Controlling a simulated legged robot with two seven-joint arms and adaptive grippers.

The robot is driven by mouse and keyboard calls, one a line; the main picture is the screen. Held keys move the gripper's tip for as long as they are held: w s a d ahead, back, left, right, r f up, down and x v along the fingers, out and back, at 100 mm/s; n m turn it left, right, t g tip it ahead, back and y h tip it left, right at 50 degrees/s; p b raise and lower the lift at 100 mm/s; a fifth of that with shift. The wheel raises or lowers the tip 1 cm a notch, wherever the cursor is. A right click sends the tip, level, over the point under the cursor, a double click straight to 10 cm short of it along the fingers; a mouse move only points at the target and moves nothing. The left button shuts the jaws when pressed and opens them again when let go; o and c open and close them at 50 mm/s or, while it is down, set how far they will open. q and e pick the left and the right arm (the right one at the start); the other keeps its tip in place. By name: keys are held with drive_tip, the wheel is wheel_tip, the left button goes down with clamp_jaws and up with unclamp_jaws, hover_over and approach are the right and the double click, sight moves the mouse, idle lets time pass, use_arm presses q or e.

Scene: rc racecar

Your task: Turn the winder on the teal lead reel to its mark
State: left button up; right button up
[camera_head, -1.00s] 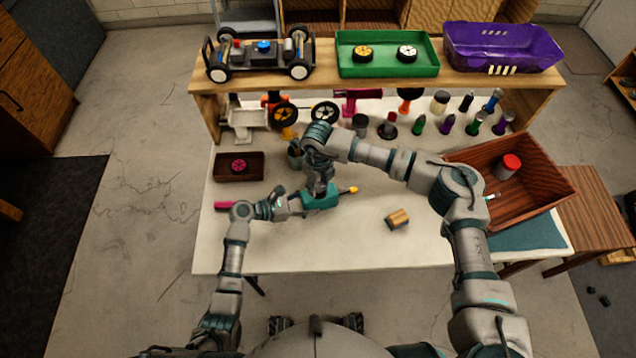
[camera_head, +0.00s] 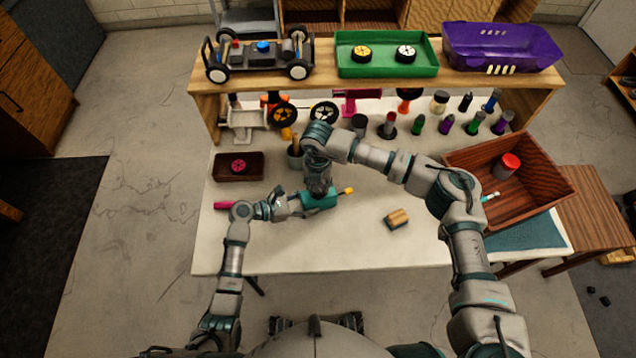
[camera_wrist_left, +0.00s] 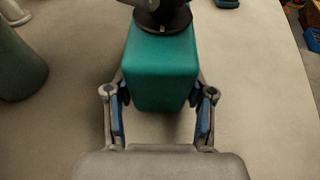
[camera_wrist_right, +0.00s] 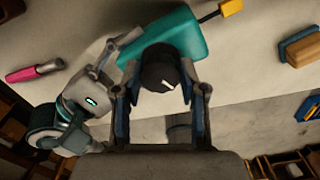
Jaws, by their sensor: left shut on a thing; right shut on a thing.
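The teal lead reel (camera_head: 322,201) is above the white table, near its middle; a short lead with a yellow end (camera_head: 348,190) sticks out to its right. My left gripper (camera_wrist_left: 160,92) is shut on the reel's teal body (camera_wrist_left: 160,70), one finger on each side. The dark round winder (camera_wrist_right: 158,68) sits on the reel's face with a pale line on it. My right gripper (camera_wrist_right: 160,85) is shut on the winder from above. A small pale mark (camera_wrist_left: 162,31) shows at the winder's base in the left wrist view. Whether line and mark meet, I cannot tell.
A wood-and-blue block (camera_head: 397,219) lies to the right. A dark tray (camera_head: 238,168) and pink marker (camera_head: 222,206) lie left. A cup (camera_head: 295,157) stands just behind my right wrist. A brown crate (camera_head: 540,205) stands right. The front of the table is clear.

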drive_tip(key=m, duration=0.5)
drive_tip(key=shift+s+a+f+m, duration=0.1)
drive_tip(key=shift+s+a+m, duration=0.1)
drive_tip(key=shift+m, duration=0.1)
drive_tip(key=m, duration=0.9)
drive_tip(key=shift+w, duration=0.1)
drive_tip(key=m, duration=0.4)
drive_tip(key=shift+w, duration=0.1)
drive_tip(key=shift+a+m, duration=0.45)
drive_tip(key=shift+m, duration=0.15)
drive_tip(key=shift+r+m, duration=0.25)
drive_tip(key=shift+m, duration=0.05)
drive_tip(key=shift+d+f+m, duration=0.15)
drive_tip(key=shift+d+m, duration=0.35)
drive_tip(key=shift+d, duration=0.15)
drive_tip(key=shift+w+d, duration=0.1)
